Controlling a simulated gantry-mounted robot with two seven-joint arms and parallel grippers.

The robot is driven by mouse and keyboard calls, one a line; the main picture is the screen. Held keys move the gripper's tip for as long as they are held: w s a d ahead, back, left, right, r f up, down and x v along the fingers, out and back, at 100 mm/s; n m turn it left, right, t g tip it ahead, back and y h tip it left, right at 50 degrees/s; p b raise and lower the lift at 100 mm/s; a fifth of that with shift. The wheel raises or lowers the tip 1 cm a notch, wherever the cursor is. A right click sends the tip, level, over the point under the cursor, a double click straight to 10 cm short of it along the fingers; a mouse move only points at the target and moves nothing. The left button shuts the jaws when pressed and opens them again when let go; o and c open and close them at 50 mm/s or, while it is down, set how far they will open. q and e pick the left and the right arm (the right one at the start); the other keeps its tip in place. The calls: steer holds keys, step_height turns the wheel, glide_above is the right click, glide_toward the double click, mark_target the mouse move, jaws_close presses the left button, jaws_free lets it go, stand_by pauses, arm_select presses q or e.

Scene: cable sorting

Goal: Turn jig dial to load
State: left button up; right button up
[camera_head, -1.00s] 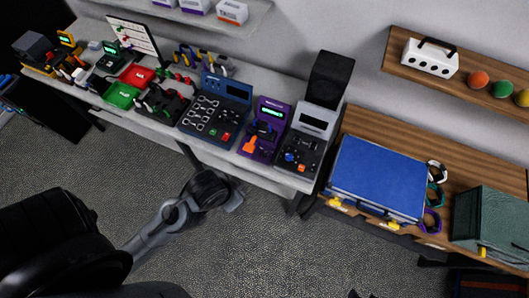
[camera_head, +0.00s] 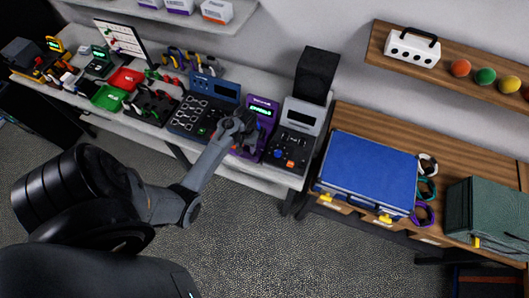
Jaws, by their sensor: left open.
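My left gripper (camera_head: 238,130) is over the front of the purple device (camera_head: 262,115) on the white bench. The purple device has a lit green display, and its lower front is partly hidden by the gripper. The left gripper is open; I cannot tell whether it touches anything. A blue panel device (camera_head: 215,88) with rows of ring-shaped parts stands to its left. A grey device (camera_head: 302,115) with a dark screen, a blue knob (camera_head: 279,152) and an orange part (camera_head: 290,163) stands to its right. I cannot tell which control is the jig dial. My right gripper is out of view.
A green tray (camera_head: 109,98) and a red tray (camera_head: 126,79) lie farther left on the bench. A black box (camera_head: 316,75) stands behind the grey device. A blue case (camera_head: 367,172) and a green box (camera_head: 490,212) are on the wooden table at right.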

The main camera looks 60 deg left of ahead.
arm_select(q)
steer(key=w+r, duration=0.2)
steer(key=w, duration=0.2)
steer(key=shift+t, duration=0.4)
steer(key=f, duration=0.7)
steer(key=f+b, duration=0.1)
steer(key=f, duration=0.2)
steer(key=shift+s+a+f, duration=0.15)
steer(key=shift+a+f, duration=0.05)
steer(key=shift+a, duration=0.05)
steer(key=shift+c, duration=0.5)
steer(key=c, duration=1)
